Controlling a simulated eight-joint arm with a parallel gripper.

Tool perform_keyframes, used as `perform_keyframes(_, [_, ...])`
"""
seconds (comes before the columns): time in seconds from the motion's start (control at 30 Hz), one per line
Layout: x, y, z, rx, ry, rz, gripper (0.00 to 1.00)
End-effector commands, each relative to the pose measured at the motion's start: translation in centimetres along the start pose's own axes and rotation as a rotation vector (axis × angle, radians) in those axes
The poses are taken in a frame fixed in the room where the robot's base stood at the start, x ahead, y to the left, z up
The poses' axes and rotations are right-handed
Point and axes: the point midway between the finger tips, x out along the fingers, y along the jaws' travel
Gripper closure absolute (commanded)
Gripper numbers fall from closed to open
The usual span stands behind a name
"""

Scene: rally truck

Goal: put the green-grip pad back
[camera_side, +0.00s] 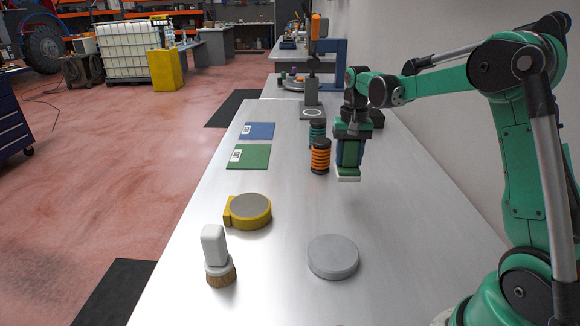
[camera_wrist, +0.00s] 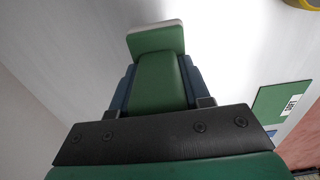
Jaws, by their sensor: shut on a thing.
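The green-grip pad (camera_side: 348,171) has a green grip and a pale white base. My gripper (camera_side: 349,153) is shut on its green grip and holds it in the air above the bench. In the wrist view the green grip (camera_wrist: 158,82) sits between the blue fingers, with the pale edge at its far end. A green mat (camera_side: 254,157) with a white label lies flat near the bench's left edge. It also shows at the right of the wrist view (camera_wrist: 270,106). A blue mat (camera_side: 258,131) with a label lies just behind it.
An orange-and-black ribbed cylinder (camera_side: 320,156) stands close left of my gripper, with a teal one (camera_side: 317,132) behind it. A yellow-sided disc (camera_side: 250,211), a white-handled brush (camera_side: 215,250) and a grey disc (camera_side: 333,257) stand nearer the front. The bench (camera_side: 400,225) is clear at right.

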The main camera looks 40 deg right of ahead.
Motion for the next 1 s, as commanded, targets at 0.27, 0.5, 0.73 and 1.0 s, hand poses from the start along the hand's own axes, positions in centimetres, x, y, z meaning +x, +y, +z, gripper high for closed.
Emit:
perform_keyframes(0.27, [3.5,0.0,0.0,0.0,0.0,0.0,1.0])
perform_keyframes(0.5, [7.0,0.0,0.0,0.0,0.0,0.0,1.0])
perform_keyframes(0.73, [7.5,0.0,0.0,0.0,0.0,0.0,1.0])
perform_keyframes(1.0, [7.9,0.0,0.0,0.0,0.0,0.0,0.5])
